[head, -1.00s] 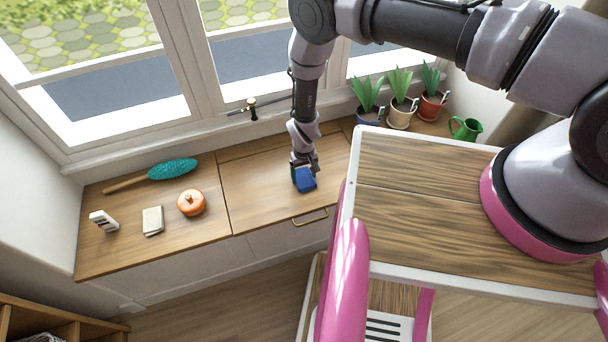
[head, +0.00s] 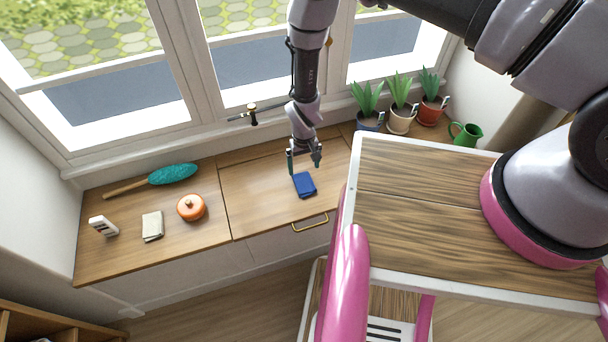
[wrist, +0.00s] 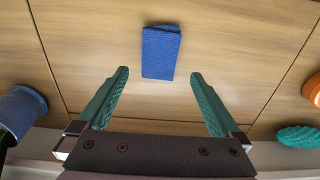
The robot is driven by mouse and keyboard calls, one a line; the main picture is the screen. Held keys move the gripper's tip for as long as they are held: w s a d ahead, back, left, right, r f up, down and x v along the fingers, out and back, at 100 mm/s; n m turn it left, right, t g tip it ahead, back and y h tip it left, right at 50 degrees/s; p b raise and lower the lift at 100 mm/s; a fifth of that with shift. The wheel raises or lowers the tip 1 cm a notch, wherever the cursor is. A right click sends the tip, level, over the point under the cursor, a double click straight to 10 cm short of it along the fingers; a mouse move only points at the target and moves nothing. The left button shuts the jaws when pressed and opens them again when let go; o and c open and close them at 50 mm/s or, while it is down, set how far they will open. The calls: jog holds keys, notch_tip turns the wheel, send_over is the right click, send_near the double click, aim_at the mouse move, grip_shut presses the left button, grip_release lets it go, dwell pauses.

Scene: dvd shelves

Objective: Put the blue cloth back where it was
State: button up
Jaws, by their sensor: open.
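The blue cloth (head: 305,184) lies folded flat on the wooden counter (head: 262,205), on the panel with the brass handle. In the wrist view the cloth (wrist: 160,52) lies beyond the fingertips, roughly centred between them. My gripper (head: 304,164) is open and empty, raised above the counter just behind the cloth. Its two green fingers (wrist: 159,80) are spread wide with nothing between them and do not touch the cloth.
Left on the counter are an orange pot (head: 191,207), a beige cloth (head: 152,226), a white box-like item (head: 103,226) and a teal duster (head: 172,174). Potted plants (head: 399,118) and a green watering can (head: 466,134) stand at the right. The window (head: 250,75) is behind.

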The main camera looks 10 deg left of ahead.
jog(key=shift+r, duration=1.8)
jog(key=w+d+r+m+y, duration=0.1)
jog(key=w+r, duration=0.5)
jog(key=r, duration=0.5)
jog(key=w+d+r+m+y, duration=0.15)
jog(key=w+r, duration=0.35)
jog(key=r, duration=0.7)
jog(key=w+d+r+m+t, duration=0.15)
jog(key=d+r, duration=0.35)
jog(key=r, duration=0.5)
jog(key=w+d+r+m+t, duration=0.1)
jog(key=w+d+r, duration=0.3)
jog(key=r, duration=0.6)
jog(key=s+d+r+m+t, duration=0.1)
jog(key=s+d+r, duration=0.3)
jog(key=d+r, duration=0.45)
jog(key=s+d+r+m+t, duration=0.15)
jog(key=s+d+r, duration=0.25)
jog(key=d+r, duration=0.5)
jog(key=s+d+r+m+t, duration=0.1)
jog(key=s+d+r, duration=0.2)
jog(key=s, duration=0.4)
jog(key=s+d+r+m+t, duration=0.1)
jog(key=s+d+r+m, duration=0.1)
jog(key=s+d, duration=0.4)
jog(key=shift+a+v, duration=0.2)
jog(key=shift+v, duration=0.8)
